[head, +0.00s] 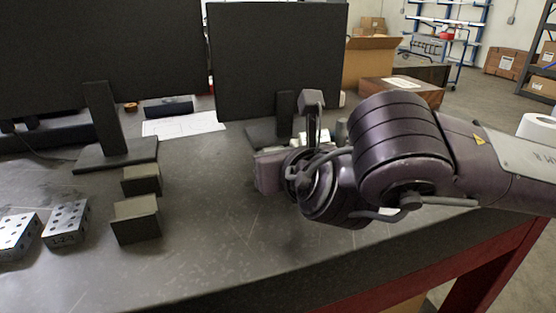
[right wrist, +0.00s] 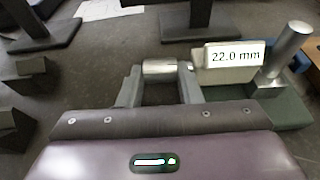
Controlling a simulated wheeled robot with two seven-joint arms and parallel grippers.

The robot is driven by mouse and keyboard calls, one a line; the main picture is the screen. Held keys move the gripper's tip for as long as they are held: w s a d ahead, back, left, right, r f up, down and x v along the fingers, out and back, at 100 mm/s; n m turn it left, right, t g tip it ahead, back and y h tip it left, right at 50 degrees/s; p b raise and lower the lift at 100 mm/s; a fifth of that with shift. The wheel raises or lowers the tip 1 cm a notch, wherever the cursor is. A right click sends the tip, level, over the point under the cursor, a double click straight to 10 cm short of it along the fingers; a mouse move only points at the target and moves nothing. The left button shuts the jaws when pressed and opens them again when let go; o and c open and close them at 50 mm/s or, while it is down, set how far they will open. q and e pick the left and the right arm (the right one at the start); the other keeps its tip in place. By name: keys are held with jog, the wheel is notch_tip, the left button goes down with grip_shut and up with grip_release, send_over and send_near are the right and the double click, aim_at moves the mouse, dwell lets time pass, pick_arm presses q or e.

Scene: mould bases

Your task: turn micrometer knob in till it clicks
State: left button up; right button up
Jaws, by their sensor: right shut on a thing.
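The micrometer shows in the right wrist view, with its silver knob (right wrist: 160,70) between the two fingers of my right gripper (right wrist: 160,82). The gripper is shut on the knob. A white display (right wrist: 234,54) on the micrometer reads "22.0 mm". A silver cylinder (right wrist: 285,50) stands tilted to the right of the display, above a dark green base (right wrist: 262,112). In the head view my right arm and gripper hide most of the micrometer. My left gripper is not in either view.
Two monitors stand behind, one on a black foot (head: 115,153). Two dark angled blocks (head: 136,220) and two metal blocks with holes (head: 66,222) lie on the left of the table. A paper sheet (head: 184,124) lies at the back. The table's front middle (head: 220,240) is clear.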

dwell(0.3)
jog(key=o, duration=0.7)
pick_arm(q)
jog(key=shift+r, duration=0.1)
pick_arm(e)
jog(key=shift+s+d+r, duration=0.1)
jog(key=shift+s+r, duration=0.05)
jog(key=shift+s, duration=0.2)
jog(key=p+v, duration=0.1)
jog(key=v, duration=0.3)
jog(key=shift+s+d+r, duration=0.15)
jog(key=shift+s+r, duration=0.05)
jog(key=shift+s, duration=0.1)
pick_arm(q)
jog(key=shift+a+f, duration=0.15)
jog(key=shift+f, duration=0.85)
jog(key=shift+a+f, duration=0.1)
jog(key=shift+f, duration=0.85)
pick_arm(e)
jog(key=shift+v, duration=1.1)
jog(key=shift+f, duration=0.15)
